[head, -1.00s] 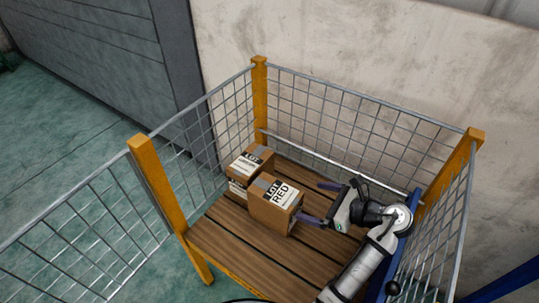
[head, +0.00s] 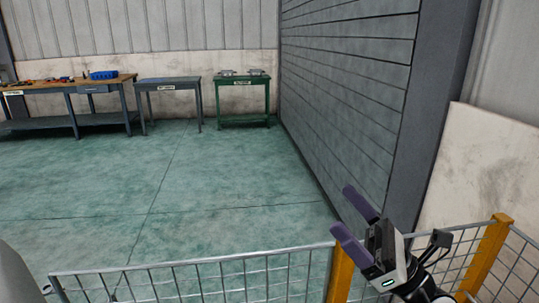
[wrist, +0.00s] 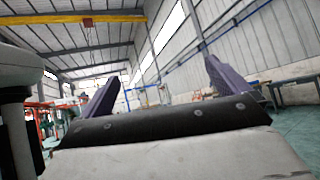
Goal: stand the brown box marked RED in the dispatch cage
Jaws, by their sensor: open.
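My gripper (head: 342,210) is raised at the cage's near corner, its two purple fingers apart with nothing between them. In the wrist view, the gripper (wrist: 161,72) is also open and empty, with the hall's roof and wall beyond it. The dispatch cage (head: 341,275) shows only in part along the bottom of the head view: yellow posts and grey wire mesh. Its wooden floor is out of view. The brown box marked RED is in neither current view.
A wooden workbench (head: 70,85) with a blue bin (head: 103,75), a grey table (head: 168,82) and a green table (head: 241,79) stand at the far wall. A grey slatted wall (head: 345,90) is on the right. The green floor (head: 160,180) between is clear.

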